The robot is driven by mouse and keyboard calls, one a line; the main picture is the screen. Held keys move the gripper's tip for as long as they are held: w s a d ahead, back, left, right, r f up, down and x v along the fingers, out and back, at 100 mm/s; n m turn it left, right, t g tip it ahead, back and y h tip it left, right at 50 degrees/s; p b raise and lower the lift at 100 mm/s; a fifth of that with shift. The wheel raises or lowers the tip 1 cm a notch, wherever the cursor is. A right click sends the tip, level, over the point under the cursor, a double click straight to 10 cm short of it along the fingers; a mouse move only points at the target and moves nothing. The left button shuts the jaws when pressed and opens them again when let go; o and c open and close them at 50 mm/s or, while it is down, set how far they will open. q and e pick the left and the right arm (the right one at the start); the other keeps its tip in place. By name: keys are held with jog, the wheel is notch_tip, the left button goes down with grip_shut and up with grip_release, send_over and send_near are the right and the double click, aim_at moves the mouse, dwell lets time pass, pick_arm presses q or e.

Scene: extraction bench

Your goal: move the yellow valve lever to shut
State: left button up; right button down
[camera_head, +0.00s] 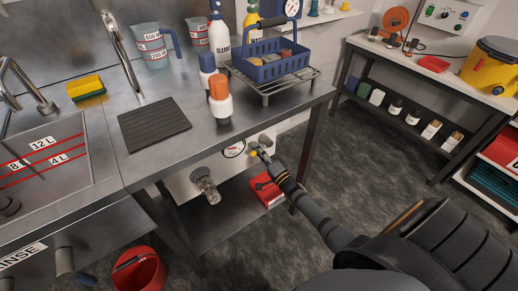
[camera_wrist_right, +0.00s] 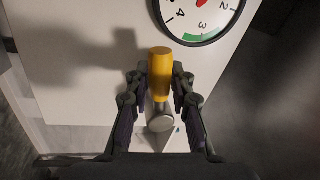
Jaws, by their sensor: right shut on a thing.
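The yellow valve lever (camera_wrist_right: 161,72) sits between the two fingers of my right gripper (camera_wrist_right: 160,85) in the right wrist view. The fingers are shut on it, and its rounded yellow end sticks out past them. A round metal part (camera_wrist_right: 160,123) shows below the lever, at its base. In the head view my right gripper (camera_head: 262,152) is at the front of the white box (camera_head: 196,180) under the bench, and a small bit of yellow (camera_head: 253,153) shows at its fingertips. My left gripper is not in view.
A pressure gauge (camera_wrist_right: 198,14) is just beyond the lever; it also shows in the head view (camera_head: 234,149). A red container (camera_head: 265,190) stands on the lower shelf. The metal bench edge (camera_head: 240,126) overhangs the box.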

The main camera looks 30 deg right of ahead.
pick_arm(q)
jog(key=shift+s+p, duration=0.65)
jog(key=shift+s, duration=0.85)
pick_arm(e)
jog(key=shift+s+r+m+h, duration=0.1)
jog(key=shift+r+m+h, duration=0.15)
jog(key=shift+m, duration=0.6)
jog(key=shift+r+m+h, duration=0.15)
jog(key=shift+m+h, duration=0.1)
jog(key=shift+m, duration=0.6)
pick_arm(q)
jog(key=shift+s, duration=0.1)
pick_arm(e)
jog(key=c, duration=1.1)
grip_release()
jog(key=shift+r, duration=0.2)
jog(key=shift+c, duration=0.2)
jog(key=shift+s+f, duration=0.1)
jog(key=shift+s, duration=0.15)
jog(key=s+f, duration=0.2)
jog(key=s, duration=0.9)
jog(key=shift+d, duration=0.4)
jog(key=shift+s+f, duration=0.1)
jog(key=shift+f, duration=0.05)
